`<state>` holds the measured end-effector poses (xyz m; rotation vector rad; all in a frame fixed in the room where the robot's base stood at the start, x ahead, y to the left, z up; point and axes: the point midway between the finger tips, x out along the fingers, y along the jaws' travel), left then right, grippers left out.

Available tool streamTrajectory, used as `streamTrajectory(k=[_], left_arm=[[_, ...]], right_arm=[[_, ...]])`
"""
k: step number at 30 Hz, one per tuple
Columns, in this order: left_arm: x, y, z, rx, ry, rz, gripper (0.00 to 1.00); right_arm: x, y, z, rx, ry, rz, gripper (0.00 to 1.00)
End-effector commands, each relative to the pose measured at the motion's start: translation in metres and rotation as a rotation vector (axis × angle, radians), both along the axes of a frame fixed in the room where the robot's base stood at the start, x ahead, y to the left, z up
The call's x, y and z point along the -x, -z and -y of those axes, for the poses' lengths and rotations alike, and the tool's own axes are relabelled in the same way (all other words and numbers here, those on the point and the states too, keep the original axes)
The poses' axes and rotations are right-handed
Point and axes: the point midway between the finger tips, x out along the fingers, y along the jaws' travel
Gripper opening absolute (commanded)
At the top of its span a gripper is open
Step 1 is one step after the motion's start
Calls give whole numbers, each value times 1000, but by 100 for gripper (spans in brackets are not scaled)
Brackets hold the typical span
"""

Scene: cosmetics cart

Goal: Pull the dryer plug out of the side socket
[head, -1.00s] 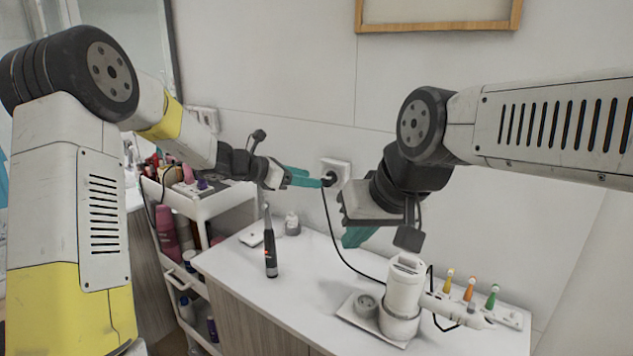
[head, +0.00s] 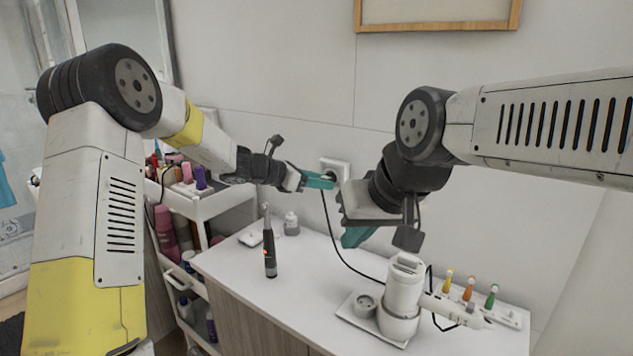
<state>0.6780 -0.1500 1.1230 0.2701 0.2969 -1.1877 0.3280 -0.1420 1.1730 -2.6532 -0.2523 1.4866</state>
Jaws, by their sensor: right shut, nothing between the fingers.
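The side socket (head: 342,167) is a white plate on the wall behind the counter. The dark dryer plug is at the socket, mostly hidden behind the teal fingers of my left gripper (head: 320,180). Its black cord (head: 336,243) hangs from there and runs over the counter to the white dryer (head: 405,283). My left fingertips overlap the plug, but I cannot tell whether they are closed on it.
A dark electric toothbrush (head: 270,255) stands on the white counter (head: 300,290), with a small bottle (head: 291,224) behind it. Several coloured brush heads stand in a white holder (head: 510,317) at right. A cart (head: 215,205) with cosmetics stands at left.

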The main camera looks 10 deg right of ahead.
Motion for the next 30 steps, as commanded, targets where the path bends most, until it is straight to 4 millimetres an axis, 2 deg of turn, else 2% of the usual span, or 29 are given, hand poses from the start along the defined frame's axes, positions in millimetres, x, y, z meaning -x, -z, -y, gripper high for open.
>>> streamTrajectory(k=[2,11,30], left_arm=[[1,0,1,0,3,-1,0],[2,0,1,0,4,-1,0],[17,0,-16,1,1,-2,0]], right_arm=[[0,0,0,0,0,0,0],[0,0,0,0,0,0,0],[0,0,0,0,0,0,0]])
